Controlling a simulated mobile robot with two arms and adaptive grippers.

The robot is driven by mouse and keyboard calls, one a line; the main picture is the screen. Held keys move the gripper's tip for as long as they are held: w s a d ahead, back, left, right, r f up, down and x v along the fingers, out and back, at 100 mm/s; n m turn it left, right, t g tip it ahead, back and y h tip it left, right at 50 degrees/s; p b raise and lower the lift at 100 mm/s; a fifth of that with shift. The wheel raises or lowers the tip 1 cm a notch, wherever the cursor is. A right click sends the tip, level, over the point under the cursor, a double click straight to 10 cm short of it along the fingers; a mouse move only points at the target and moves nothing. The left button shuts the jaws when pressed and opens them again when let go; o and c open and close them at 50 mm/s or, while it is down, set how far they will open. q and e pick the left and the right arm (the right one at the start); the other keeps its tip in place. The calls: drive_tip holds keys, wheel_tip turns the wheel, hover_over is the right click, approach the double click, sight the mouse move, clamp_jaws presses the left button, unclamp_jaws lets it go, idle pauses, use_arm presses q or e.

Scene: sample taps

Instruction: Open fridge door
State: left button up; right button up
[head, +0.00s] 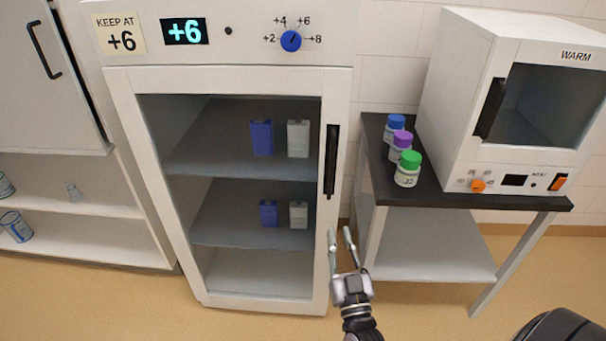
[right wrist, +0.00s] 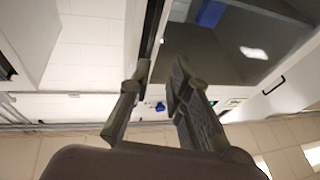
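The white fridge (head: 228,180) stands in the middle of the head view. Its glass-fronted door (head: 336,265) looks shut, with blue and pale boxes on the shelves behind it. A black vertical handle (head: 331,162) is on the door's right side. My right gripper (head: 341,232) is open and empty, with its fingertips pointing up just below the handle's lower end. In the right wrist view the two fingers (right wrist: 155,80) are apart, and the dark handle (right wrist: 152,35) shows beyond the gap between them. I cannot tell whether they touch it. My left gripper is not in view.
A side table (head: 375,125) right of the fridge bears several bottles with coloured caps and a white warming cabinet (head: 455,80). A shelf unit (head: 95,200) stands on the left. The fridge display (head: 184,31) reads +6, above the door. Floor shows in front.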

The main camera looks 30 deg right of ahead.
sight(332, 167)
use_arm(q)
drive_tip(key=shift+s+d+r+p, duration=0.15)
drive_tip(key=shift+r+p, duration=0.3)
drive_tip(key=shift+p, duration=0.15)
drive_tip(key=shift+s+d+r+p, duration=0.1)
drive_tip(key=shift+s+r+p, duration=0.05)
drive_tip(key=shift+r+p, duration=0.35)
use_arm(e)
drive_tip(key=shift+m+h, duration=0.3)
drive_tip(key=shift+h, duration=0.2)
drive_tip(key=r+x, duration=0.1)
drive_tip(key=x, duration=0.5)
drive_tip(key=r+x, duration=0.1)
drive_tip(key=x, duration=0.5)
drive_tip(key=s+r+x, duration=0.1)
drive_tip(key=x, duration=0.5)
drive_tip(key=shift+d, duration=0.15)
drive_tip(key=shift+s, duration=0.1)
drive_tip(key=shift+c, duration=0.2)
clamp_jaws()
